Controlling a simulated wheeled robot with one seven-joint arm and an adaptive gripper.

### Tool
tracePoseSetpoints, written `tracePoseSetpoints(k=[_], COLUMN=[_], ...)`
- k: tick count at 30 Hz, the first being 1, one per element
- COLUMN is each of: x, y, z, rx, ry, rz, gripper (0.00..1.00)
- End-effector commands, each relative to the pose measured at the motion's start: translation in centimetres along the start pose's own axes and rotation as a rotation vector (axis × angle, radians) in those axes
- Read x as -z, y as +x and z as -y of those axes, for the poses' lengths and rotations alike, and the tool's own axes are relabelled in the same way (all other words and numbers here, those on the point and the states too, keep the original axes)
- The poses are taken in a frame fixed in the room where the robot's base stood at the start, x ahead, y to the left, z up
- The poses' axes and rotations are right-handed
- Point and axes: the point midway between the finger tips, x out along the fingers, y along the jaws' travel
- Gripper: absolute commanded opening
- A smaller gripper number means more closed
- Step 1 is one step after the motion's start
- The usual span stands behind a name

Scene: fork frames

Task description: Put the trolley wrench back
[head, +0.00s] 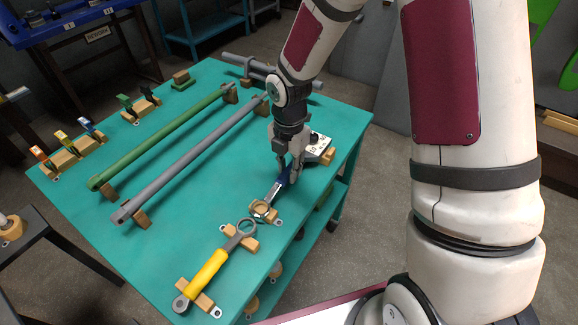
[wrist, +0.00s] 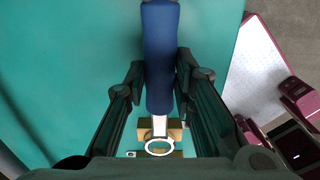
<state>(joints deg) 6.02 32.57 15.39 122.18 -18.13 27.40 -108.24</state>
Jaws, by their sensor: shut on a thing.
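A blue-handled ring wrench (head: 277,188) is between the fingers of my gripper (head: 288,168) over the near right side of the teal trolley top (head: 192,190). My gripper is shut on the blue handle, which also shows in the wrist view (wrist: 160,50). The wrench's ring end (wrist: 160,147) points toward the yellow wrench and lies over a wooden rest (wrist: 174,129). I cannot tell whether the ring touches this rest. A yellow-handled wrench (head: 207,270) lies on two wooden rests at the trolley's near corner. The far end of the blue wrench is partly hidden by my gripper.
A green bar (head: 160,137) and a grey bar (head: 190,160) lie on wooden rests to the left. Small clamps (head: 62,147) stand along the left edge. A white plate with dark knobs (head: 319,147) sits just beyond my gripper. A dark bench (head: 45,240) stands at left.

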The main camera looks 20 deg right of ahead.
Motion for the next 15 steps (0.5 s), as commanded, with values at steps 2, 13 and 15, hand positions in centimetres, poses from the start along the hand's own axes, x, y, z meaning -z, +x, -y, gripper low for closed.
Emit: tracePoseSetpoints(k=[2, 13, 15], x=[-0.03, 0.0, 0.0], y=[-0.05, 0.24, 0.24], z=[-0.04, -0.02, -0.02], rx=[-0.001, -0.001, -0.001], ry=[0.0, 0.001, 0.001], rz=[0.001, 0.0, 0.0], gripper=[0.0, 0.44, 0.44])
